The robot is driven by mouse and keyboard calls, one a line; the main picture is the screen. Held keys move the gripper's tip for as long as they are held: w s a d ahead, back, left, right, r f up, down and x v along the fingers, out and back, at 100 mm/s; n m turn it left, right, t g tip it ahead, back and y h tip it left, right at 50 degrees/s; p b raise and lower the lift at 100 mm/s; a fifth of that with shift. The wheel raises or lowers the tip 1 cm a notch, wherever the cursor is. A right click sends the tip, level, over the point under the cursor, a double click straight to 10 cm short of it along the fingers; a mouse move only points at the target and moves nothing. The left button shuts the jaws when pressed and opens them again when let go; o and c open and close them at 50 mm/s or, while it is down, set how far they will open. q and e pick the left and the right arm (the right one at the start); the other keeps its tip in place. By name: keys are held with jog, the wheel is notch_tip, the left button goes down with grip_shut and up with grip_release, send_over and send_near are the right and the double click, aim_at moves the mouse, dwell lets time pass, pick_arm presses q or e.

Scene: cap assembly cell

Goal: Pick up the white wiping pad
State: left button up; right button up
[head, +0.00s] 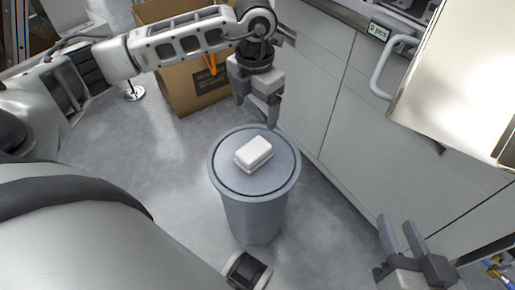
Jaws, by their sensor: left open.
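The white wiping pad (253,153) is a small white block lying on the round lid of a grey bin (252,211) in the middle of the head view. My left gripper (256,112) comes in from the upper left and points down, just behind the pad in the picture. Its fingers are apart and nothing is between them. It does not appear to touch the pad. My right gripper (402,236) is at the lower right, with its two fingers pointing up in the picture, apart and empty.
A cardboard box (197,84) stands on the floor behind my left arm. Grey cabinets (347,117) run along the right side, with a handle (385,68) and a shiny panel (457,75) at the upper right. Grey floor around the bin is clear on its left.

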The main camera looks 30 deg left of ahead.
aim_at(253, 148)
pick_arm(q)
notch_tip(253, 148, down, 10)
jog(key=b, duration=0.3)
jog(key=shift+s+d+f, duration=0.1)
jog(key=shift+s, duration=0.05)
jog(key=f+b, duration=0.1)
jog(key=f, duration=0.2)
jog(key=shift+s+f+b, duration=0.2)
jog(key=shift+s+b, duration=0.15)
jog(key=shift+b, duration=0.05)
jog(key=shift+w+f, duration=0.1)
jog(key=shift+f, duration=0.65)
jog(key=shift+r, duration=0.1)
jog(key=c, duration=0.9)
jog(key=shift+c, duration=1)
pick_arm(e)
jog(key=shift+w+a+r+m+t+y, duration=0.15)
jog(key=shift+a+r+m+t+y, duration=0.6)
jog(key=shift+r+m+y, duration=0.2)
